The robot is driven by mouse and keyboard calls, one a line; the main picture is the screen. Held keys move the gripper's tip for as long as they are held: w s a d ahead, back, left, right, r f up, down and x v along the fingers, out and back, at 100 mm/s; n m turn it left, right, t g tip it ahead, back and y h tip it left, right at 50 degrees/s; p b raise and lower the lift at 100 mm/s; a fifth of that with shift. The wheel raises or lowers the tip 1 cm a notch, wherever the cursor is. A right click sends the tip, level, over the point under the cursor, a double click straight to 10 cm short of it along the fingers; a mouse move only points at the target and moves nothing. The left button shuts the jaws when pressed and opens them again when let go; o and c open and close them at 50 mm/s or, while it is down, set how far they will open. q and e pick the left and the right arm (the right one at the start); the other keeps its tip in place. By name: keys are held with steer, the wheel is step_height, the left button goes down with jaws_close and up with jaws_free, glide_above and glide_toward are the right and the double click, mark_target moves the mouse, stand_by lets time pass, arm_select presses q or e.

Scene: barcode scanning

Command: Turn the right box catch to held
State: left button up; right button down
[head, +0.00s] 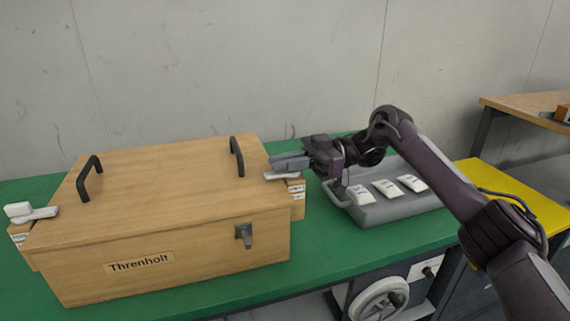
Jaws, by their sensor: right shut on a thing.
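A wooden box (150,220) labelled Threnholt stands on the green table at the left. The right box catch (280,177) is a pale lever at the box's right side, partly covered by my gripper. A block with small printed labels (297,190) sits beneath it; the print is too small to read. My right gripper (284,163) reaches in from the right and is shut on the right catch. The left catch (30,212), a pale lever with a raised knob, sits at the box's left side. My left gripper is not in view.
The lid has two black handles (237,157), and a metal latch (244,236) is on the box front. A grey tray (400,207) with several white packets stands right of the box. The green table (330,250) is clear in front of the tray.

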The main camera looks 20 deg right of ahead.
steer(key=shift+r, duration=0.1)
steer(key=c, duration=1.5)
jaws_free()
steer(key=shift+a, duration=0.15)
steer(key=shift+d, duration=0.6)
steer(key=d, duration=0.6)
steer(key=shift+w+d, duration=0.2)
steer(key=shift+d, duration=0.2)
